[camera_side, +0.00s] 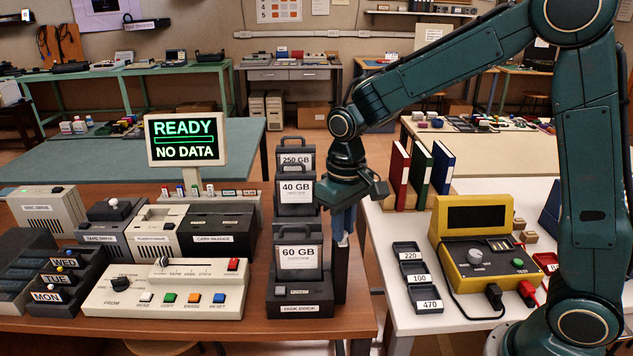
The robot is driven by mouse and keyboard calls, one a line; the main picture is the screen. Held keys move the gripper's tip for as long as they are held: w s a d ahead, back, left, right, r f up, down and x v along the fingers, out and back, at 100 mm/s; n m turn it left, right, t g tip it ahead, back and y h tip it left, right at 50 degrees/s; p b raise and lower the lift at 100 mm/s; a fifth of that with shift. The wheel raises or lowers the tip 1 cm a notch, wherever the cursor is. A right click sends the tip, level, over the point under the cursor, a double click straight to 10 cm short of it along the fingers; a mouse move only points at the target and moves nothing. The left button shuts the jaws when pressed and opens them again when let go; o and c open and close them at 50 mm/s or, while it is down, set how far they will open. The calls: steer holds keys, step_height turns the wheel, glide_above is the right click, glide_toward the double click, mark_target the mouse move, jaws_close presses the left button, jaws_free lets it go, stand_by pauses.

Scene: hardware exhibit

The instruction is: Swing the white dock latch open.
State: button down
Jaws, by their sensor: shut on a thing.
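The disk dock (300,309) is a dark block with a "DISK DOCK" label, near the front edge of the brown table. A disk with a white "60 GB" label (299,258) stands upright in it. My gripper (342,238) points down just right of the disks, at the dock's right side. Its jaws are shut on a small pale piece that I take for the white dock latch (340,240); the fingers hide most of it. A dark upright part (341,273) shows below the fingertips. How far the latch is turned cannot be told.
Disks labelled "40 GB" (296,191) and "250 GB" (294,160) stand behind the dock. A control console (170,290) is to the left, under a "READY / NO DATA" screen (186,139). On the white table are black trays (424,285) and a yellow meter (480,250).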

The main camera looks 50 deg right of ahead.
steer(key=c, duration=1.3)
jaws_free()
steer(key=shift+c, duration=0.2)
steer(key=shift+r, duration=0.2)
step_height(320, 180, up, 14)
steer(key=shift+f, duration=0.25)
steer(key=shift+s, duration=0.1)
steer(key=s+d+f+t, duration=0.1)
steer(key=s+d+t, duration=0.1)
steer(key=s, duration=0.8)
steer(key=s+d+f+t, duration=0.1)
steer(key=s+d+t, duration=0.1)
steer(key=s, duration=0.8)
steer(key=shift+t, duration=0.8)
